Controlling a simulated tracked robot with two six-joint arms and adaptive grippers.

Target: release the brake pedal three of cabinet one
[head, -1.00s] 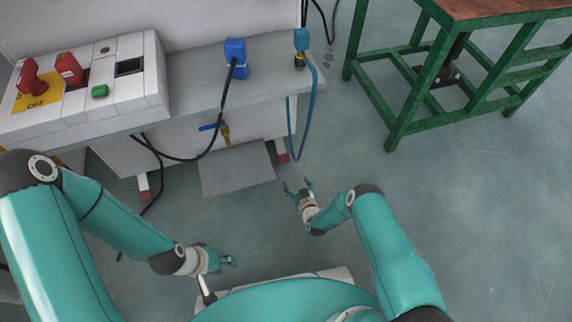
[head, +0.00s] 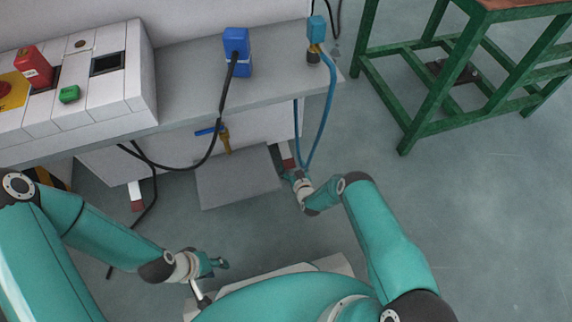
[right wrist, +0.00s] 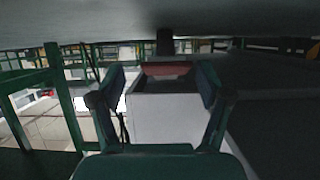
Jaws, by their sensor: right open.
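A red brake pedal (head: 288,163) sits on a white foot under the right part of the cabinet (head: 185,92) in the head view. A second red pedal (head: 138,206) is on a white foot further left. I see no numbers on them. My right gripper (head: 292,178) is low, just in front of the right pedal and partly hiding its surroundings. In the right wrist view, my right gripper (right wrist: 160,90) is open, with a dark red pedal (right wrist: 166,69) on a white block showing between and beyond its fingers. My left gripper (head: 218,264) hangs low by my base, away from both pedals.
A grey plate (head: 238,177) lies under the cabinet edge, left of my right gripper. A blue hose (head: 328,105) hangs near my right gripper, and a black cable (head: 205,160) hangs further left. A green-framed table (head: 430,85) stands at the right. Open floor lies between.

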